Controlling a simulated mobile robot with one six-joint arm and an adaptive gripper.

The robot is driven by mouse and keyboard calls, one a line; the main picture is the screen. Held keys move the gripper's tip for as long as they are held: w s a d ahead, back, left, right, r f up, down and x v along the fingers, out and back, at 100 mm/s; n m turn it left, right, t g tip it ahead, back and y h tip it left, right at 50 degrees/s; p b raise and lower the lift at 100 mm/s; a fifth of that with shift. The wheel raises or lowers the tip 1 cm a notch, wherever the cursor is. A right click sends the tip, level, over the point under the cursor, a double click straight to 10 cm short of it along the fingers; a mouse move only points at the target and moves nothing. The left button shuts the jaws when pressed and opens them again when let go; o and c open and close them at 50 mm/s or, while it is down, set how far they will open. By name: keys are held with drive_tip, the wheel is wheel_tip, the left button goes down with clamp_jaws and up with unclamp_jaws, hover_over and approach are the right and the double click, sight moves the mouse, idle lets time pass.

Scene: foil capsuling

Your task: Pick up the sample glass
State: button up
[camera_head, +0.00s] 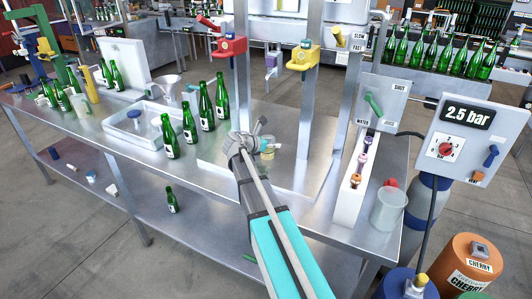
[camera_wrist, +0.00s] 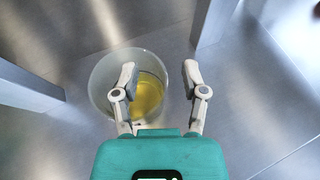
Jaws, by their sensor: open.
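The sample glass (camera_wrist: 101,88) is a round, clear vessel with yellow liquid in the bottom. In the wrist view it stands on the metal surface, seen from above, left of the middle. In the head view it shows small beside my gripper, partly hidden (camera_head: 268,154). My gripper (camera_wrist: 158,68) is open and empty. In the wrist view its left finger overlaps the inside of the glass, and its right finger is to the right of the rim. I cannot tell how far above the rim the fingers are, or whether they touch it.
Metal posts (camera_wrist: 25,88) rise close by on both sides. A white rack (camera_head: 350,200) and a clear beaker (camera_head: 388,210) stand to the right. Coloured taps hang above.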

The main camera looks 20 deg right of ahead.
idle(0.4)
clamp_jaws()
